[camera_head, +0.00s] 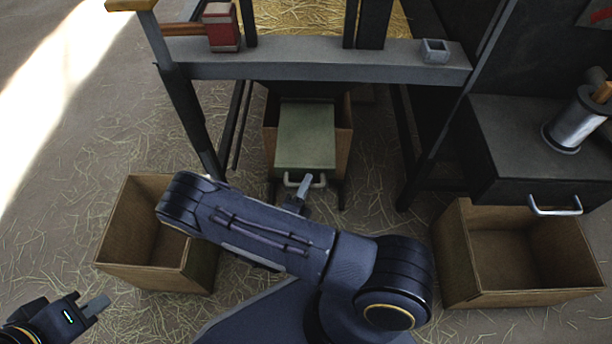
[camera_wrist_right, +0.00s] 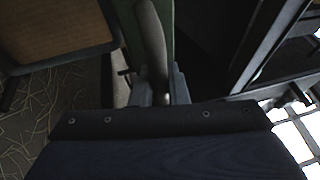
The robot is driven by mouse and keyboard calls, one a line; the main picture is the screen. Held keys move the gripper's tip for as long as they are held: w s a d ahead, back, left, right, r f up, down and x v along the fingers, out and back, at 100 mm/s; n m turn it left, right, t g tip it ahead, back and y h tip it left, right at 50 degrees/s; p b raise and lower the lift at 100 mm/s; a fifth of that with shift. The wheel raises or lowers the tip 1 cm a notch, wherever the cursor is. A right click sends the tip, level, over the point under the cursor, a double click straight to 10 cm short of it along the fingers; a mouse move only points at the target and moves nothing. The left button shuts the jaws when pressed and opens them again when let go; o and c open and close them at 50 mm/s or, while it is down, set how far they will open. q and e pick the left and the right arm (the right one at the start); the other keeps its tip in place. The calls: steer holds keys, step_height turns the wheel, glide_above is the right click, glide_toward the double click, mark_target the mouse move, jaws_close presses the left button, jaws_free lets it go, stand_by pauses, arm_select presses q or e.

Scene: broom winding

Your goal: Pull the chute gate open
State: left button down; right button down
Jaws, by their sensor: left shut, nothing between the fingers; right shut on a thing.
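The chute gate (camera_head: 306,137) is a flat green panel below the grey beam, in front of a cardboard box. Its pale metal handle (camera_head: 318,183) sticks out at the front edge. My right gripper (camera_head: 302,190) is shut on this handle, and its arm crosses the middle of the head view. In the right wrist view the handle (camera_wrist_right: 150,40) runs down between the fingers (camera_wrist_right: 155,92). My left gripper (camera_head: 97,304) is shut and empty at the lower left, apart from everything. The box behind the gate is partly hidden by the panel.
Open cardboard boxes stand at the left (camera_head: 140,240) and right (camera_head: 515,260). A dark drawer unit (camera_head: 500,135) with a handle and a metal spool (camera_head: 572,125) is at the right. A red block tool (camera_head: 222,28) and small grey cup (camera_head: 435,50) rest on the beam (camera_head: 330,62). Straw litters the floor.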

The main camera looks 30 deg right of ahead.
steer(key=shift+s+a, duration=0.2)
steer(key=shift+s, duration=0.1)
steer(key=shift+f, duration=0.1)
steer(key=c, duration=1.4)
jaws_free()
steer(key=shift+a, duration=0.15)
steer(key=p+v, duration=0.1)
steer(key=v, duration=0.6)
steer(key=shift+s+a+p, duration=0.2)
steer(key=shift+p, duration=0.1)
